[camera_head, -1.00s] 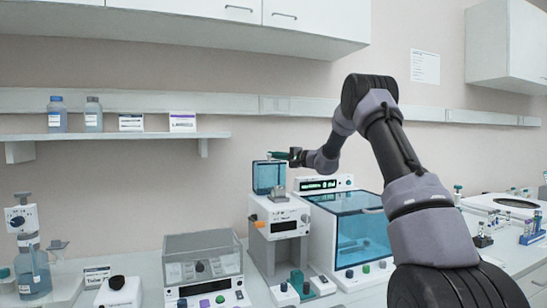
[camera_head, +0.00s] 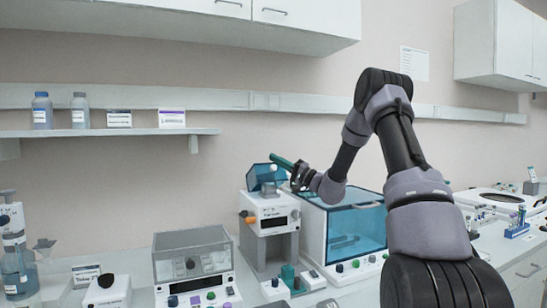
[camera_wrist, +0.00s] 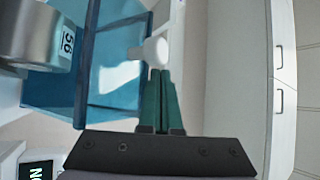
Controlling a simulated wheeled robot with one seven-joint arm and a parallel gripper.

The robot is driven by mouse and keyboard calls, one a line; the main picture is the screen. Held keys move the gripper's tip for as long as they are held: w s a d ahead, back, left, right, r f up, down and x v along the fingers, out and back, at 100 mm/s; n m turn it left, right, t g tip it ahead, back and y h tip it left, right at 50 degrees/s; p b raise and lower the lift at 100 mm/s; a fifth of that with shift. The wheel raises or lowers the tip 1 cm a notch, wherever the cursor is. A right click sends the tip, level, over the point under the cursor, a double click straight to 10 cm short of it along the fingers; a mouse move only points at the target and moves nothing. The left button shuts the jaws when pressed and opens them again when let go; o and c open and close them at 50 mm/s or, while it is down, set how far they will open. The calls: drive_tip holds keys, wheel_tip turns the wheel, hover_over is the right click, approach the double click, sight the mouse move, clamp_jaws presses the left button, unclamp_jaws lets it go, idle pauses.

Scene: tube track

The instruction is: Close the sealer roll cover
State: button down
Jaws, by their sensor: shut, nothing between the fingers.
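The sealer (camera_head: 270,215) is a white machine on the bench with a translucent blue roll cover (camera_head: 258,178) on top. The cover looks tilted, and its exact angle is hard to tell. In the wrist view the blue cover (camera_wrist: 115,75) fills the left side, with a white round knob (camera_wrist: 156,51) at its edge. A metallic roll (camera_wrist: 30,35) labelled 56 shows beside it. My gripper (camera_head: 273,157) is at the top right of the cover. Its green fingers (camera_wrist: 161,72) are shut and empty, their tips at or just behind the knob; contact cannot be told.
A blue-windowed white cabinet (camera_head: 350,230) stands right of the sealer. A grey clear-lidded device (camera_head: 190,262) stands left on the bench. A wall shelf (camera_head: 110,132) with bottles and boxes hangs behind on the left. The wall above the sealer is clear.

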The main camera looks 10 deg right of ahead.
drive_tip(key=shift+s+d+f, duration=0.15)
drive_tip(key=shift+s+f, duration=0.25)
drive_tip(key=shift+s, duration=0.15)
